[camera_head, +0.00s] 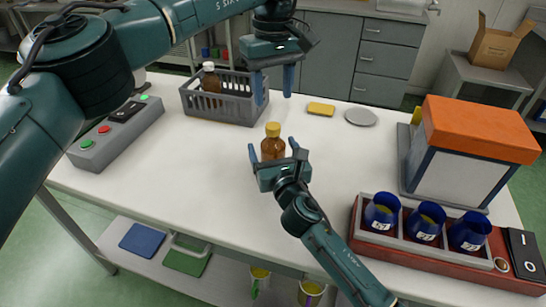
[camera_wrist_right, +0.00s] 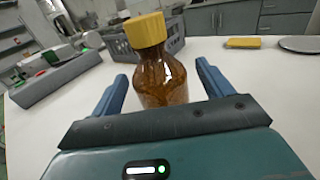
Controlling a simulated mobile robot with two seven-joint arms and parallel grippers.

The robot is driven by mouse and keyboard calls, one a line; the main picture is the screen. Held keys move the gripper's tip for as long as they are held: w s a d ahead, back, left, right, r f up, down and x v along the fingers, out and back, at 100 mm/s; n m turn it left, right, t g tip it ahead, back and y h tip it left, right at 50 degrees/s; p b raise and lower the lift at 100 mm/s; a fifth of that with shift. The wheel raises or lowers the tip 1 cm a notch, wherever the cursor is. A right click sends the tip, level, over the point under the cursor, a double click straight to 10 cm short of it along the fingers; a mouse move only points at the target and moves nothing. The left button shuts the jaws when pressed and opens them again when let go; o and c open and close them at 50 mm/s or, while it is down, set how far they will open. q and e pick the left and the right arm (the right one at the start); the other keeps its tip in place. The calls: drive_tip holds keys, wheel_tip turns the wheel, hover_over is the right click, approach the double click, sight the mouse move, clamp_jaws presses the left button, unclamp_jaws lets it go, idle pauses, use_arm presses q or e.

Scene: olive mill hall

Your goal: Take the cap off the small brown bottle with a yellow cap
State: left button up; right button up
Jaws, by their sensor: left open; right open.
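The small brown bottle (camera_head: 272,149) with a yellow cap (camera_head: 273,129) stands upright on the white table. In the right wrist view the bottle (camera_wrist_right: 162,80) and its cap (camera_wrist_right: 145,30) show between the blue fingers. My right gripper (camera_head: 272,150) is open, low at the table, with its fingers on either side of the bottle; I cannot tell whether they touch it. Its lower part is hidden behind the gripper's palm. My left gripper (camera_head: 275,90) is open and empty, pointing down, above the table behind the bottle.
A grey crate (camera_head: 232,104) holding a white-capped brown bottle (camera_head: 210,80) stands at the back left. A yellow sponge (camera_head: 321,109) and a grey disc (camera_head: 361,117) lie behind. An orange-topped machine (camera_head: 470,150) and a red rack (camera_head: 440,255) with blue cups stand right. A button box (camera_head: 115,130) stands left.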

sight(273, 125)
drive_tip(key=shift+x, duration=1.3)
drive_tip(key=shift+c, duration=0.3)
clamp_jaws()
use_arm(q)
drive_tip(key=shift+f, duration=4)
drive_tip(key=shift+c, duration=0.5)
